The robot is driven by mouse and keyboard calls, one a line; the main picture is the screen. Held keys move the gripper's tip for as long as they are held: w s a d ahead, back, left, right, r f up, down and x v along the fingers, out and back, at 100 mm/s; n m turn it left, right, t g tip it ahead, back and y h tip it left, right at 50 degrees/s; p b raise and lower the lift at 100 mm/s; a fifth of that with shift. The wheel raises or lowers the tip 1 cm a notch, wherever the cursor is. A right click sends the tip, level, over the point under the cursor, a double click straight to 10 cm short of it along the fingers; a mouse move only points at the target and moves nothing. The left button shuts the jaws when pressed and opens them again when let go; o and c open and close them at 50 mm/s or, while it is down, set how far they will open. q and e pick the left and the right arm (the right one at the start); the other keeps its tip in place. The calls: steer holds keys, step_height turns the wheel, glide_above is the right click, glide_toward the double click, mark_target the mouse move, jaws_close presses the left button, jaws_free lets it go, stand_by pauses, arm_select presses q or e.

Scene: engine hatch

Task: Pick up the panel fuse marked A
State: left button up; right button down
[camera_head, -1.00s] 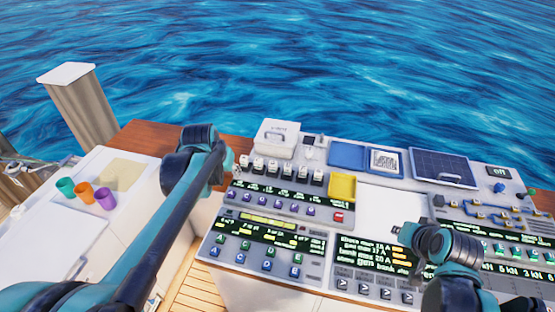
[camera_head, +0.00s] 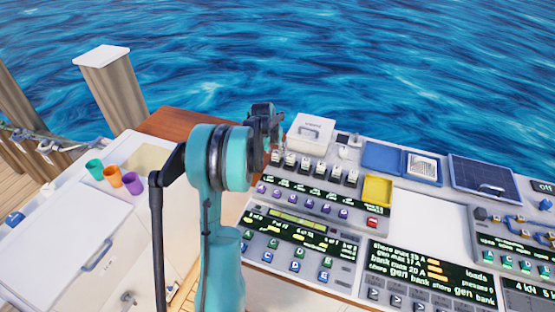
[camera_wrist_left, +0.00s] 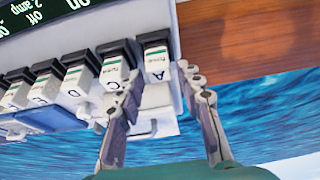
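The panel fuse marked A (camera_wrist_left: 155,62) is a white block with a dark end, at the end of the fuse row in the left wrist view. My left gripper (camera_wrist_left: 160,74) is open, with one fingertip on each side of fuse A; I cannot tell if either touches it. In the head view this gripper (camera_head: 278,142) is at the left end of the row and partly hides the fuse there. My right gripper is not in view.
Neighbouring fuses (camera_wrist_left: 112,72) stand close beside fuse A. A white lidded box (camera_head: 310,132) is just behind the row. A yellow tray (camera_head: 377,190) lies right of it. Green, orange and purple cups (camera_head: 113,176) stand on the left counter.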

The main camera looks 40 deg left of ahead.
mark_target(276, 152)
arm_select(q)
steer(key=x, duration=0.3)
steer(key=shift+w+f+b, duration=0.2)
steer(key=shift+f+b, duration=0.1)
steer(key=shift+b, duration=0.05)
steer(key=shift+s+r, duration=0.1)
jaws_close()
steer(key=shift+r, duration=0.1)
